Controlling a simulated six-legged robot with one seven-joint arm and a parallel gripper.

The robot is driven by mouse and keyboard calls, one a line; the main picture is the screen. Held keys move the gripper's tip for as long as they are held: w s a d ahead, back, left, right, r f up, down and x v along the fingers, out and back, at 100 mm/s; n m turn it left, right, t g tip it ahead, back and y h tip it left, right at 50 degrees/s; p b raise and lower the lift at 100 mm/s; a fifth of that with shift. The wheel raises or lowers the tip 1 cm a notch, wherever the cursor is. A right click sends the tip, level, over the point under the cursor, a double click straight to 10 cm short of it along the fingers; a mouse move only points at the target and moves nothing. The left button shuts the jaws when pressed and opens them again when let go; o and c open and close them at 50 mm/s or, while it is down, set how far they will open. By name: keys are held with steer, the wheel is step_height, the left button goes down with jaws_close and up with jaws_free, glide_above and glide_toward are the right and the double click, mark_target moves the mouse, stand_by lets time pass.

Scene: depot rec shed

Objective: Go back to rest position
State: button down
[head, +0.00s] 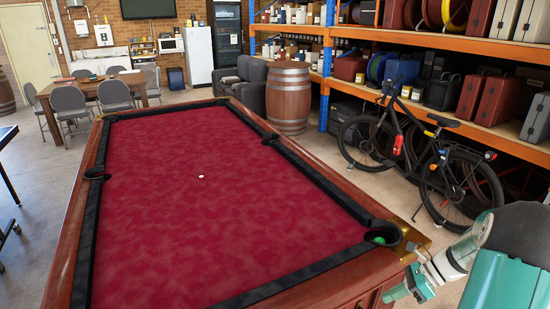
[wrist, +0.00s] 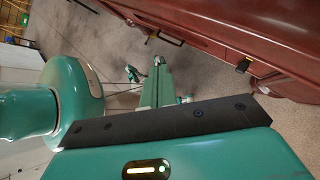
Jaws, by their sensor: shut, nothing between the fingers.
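My gripper (head: 408,286) is at the lower right of the head view, at the end of my folded teal and white arm. It is beside the near right corner of the pool table (head: 330,283), and nothing shows in it. Its fingertips are small here and hard to make out. The wrist view looks down past my own teal body parts to the floor, and no object is held there.
The red-topped pool table fills the middle, with a white ball (head: 201,177) on its cloth and a green ball (head: 378,240) in the near corner pocket. A black bicycle (head: 408,160) leans by the orange shelving (head: 450,42). Concrete floor (head: 330,150) shows between table and bicycle.

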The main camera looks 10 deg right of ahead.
steer(key=s+a+r+n+h, duration=0.4)
steer(key=a+r+n+h, duration=0.2)
steer(key=a+r+n, duration=0.7)
steer(key=s+a+r+n+t+h, duration=0.3)
steer(key=s+a+r+n+t, duration=0.1)
steer(key=s+a+r+n, duration=0.4)
steer(key=shift+s+a+r+n, duration=0.3)
steer(key=shift+s+r+n, duration=0.25)
steer(key=shift+s+n, duration=0.95)
steer(key=shift+w+n, duration=0.4)
